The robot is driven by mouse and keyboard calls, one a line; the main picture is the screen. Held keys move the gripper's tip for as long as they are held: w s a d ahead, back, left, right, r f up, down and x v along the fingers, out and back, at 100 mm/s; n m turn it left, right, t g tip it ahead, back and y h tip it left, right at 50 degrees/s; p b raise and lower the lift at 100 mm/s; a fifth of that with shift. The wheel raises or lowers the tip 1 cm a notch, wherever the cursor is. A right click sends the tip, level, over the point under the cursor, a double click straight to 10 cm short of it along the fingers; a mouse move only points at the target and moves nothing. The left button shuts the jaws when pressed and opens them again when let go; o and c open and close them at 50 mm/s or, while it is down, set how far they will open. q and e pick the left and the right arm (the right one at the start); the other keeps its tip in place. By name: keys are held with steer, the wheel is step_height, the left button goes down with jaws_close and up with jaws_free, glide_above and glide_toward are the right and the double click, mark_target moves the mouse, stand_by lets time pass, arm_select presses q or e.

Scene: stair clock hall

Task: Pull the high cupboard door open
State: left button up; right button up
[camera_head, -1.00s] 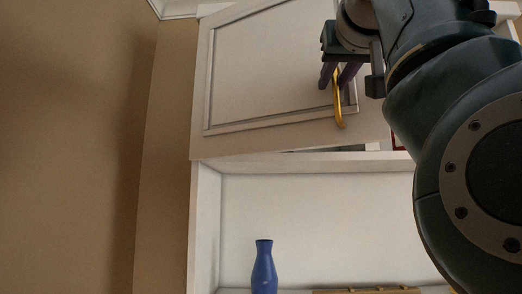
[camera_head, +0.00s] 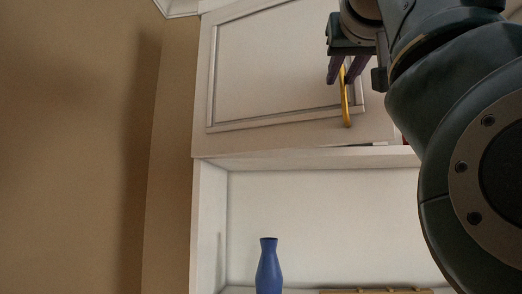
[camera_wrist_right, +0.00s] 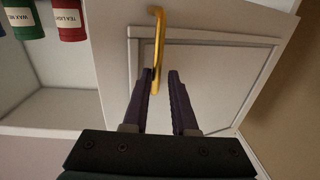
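The high cupboard door (camera_head: 270,65) is a pale panel with a raised frame, standing ajar with a narrow gap below its lower edge. A gold bar handle (camera_head: 346,105) is on its right side; it also shows in the wrist view (camera_wrist_right: 157,50). My right gripper (camera_head: 341,78) is at the handle, one finger on each side. In the wrist view my right gripper (camera_wrist_right: 160,74) has its fingertips apart, with the handle nearer the left finger and a gap toward the right one. It is open around the handle. My left gripper is not in view.
Inside the cupboard, a red jar (camera_wrist_right: 70,20) and a green jar (camera_wrist_right: 24,20) stand on a shelf. Below the door is an open white shelf with a blue vase (camera_head: 268,268) and a tan object (camera_head: 375,291). A bare brown wall (camera_head: 70,150) is at left.

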steer(key=s+a+b, duration=0.2)
steer(key=s+b, duration=0.2)
steer(key=s, duration=0.5)
steer(key=shift+a, duration=0.35)
stand_by(0.3)
